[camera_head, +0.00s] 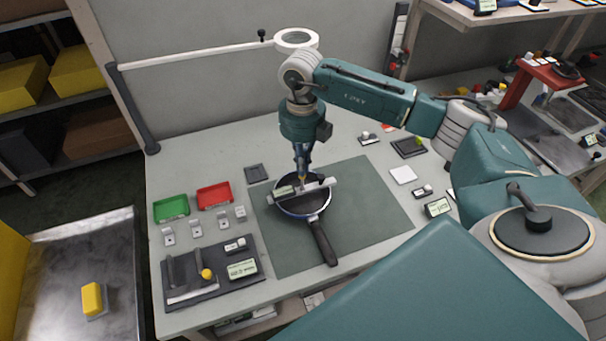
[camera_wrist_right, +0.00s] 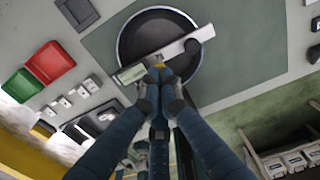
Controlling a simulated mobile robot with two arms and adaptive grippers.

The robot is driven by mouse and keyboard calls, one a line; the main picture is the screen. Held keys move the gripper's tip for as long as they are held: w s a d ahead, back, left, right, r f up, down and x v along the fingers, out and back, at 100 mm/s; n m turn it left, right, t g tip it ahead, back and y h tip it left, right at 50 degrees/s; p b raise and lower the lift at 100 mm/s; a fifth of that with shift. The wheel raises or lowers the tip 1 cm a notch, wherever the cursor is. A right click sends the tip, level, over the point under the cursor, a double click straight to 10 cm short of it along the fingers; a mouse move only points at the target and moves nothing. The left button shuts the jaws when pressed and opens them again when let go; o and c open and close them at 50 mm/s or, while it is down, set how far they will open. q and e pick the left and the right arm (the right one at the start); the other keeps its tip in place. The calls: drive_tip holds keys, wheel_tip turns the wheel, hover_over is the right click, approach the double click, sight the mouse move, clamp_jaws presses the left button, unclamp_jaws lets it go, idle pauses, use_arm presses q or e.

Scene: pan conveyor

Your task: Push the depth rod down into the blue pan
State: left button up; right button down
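The blue pan (camera_head: 289,208) sits on the grey-green mat with its black handle towards the front; its dark round inside (camera_wrist_right: 150,38) shows in the wrist view. A pale depth gauge bar (camera_head: 321,187) lies across the pan's rim, with a small display at its left end; the bar (camera_wrist_right: 186,42) also shows in the wrist view. My right gripper (camera_head: 302,178) points down over the bar. Its fingertips (camera_wrist_right: 160,74) are together at a small yellow-gold piece, seemingly the depth rod's top. I cannot tell whether they pinch it or touch it from above. The rod's lower end is hidden. My left gripper is out of view.
A green tray (camera_head: 171,208) and a red tray (camera_head: 214,194) stand left of the mat (camera_head: 375,217). A dark board (camera_head: 215,287) with a display lies at the front left. Small blocks and displays lie right of the mat. A rail runs along the back.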

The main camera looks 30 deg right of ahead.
drive_tip(key=shift+f+b, duration=1.7)
drive_tip(key=shift+f, duration=0.65)
drive_tip(key=shift+r, duration=0.2)
idle(0.4)
drive_tip(key=shift+r+p, duration=2.9)
drive_tip(key=shift+r, duration=1.55)
drive_tip(key=shift+f, duration=0.1)
